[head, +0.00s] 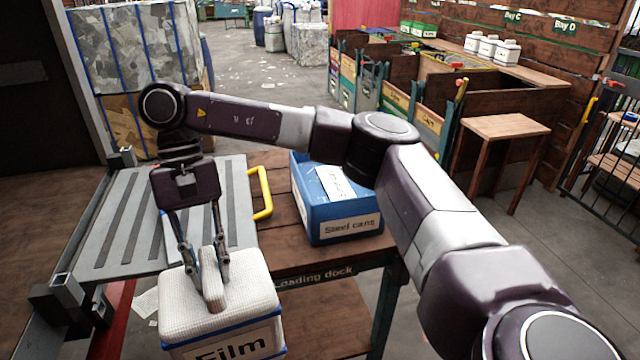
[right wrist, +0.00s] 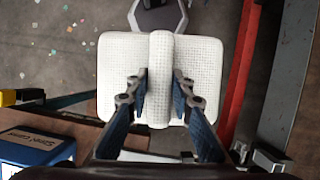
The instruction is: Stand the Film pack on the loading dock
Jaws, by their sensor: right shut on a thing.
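The Film pack (head: 220,325) is a white, woven-looking block with a blue-edged label reading "Film" and a raised ridge along its top. My right gripper (head: 209,272) points down and is shut on that ridge. In the right wrist view the fingers clasp the ridge of the Film pack (right wrist: 205,75) from both sides, with floor around the pack. The pack hangs upright, in front of the dock's near edge. The loading dock (head: 300,262) is a brown wooden table with its name on the front edge. My left gripper is not in view.
A blue "Steel cans" bin (head: 345,228) stands on the dock's right part. A grey slatted plate (head: 120,225) with a yellow handle (head: 262,195) covers the left. Bare wood shows between handle and bin. Sorting bays (head: 440,100) and a wooden stool (head: 505,128) stand farther back.

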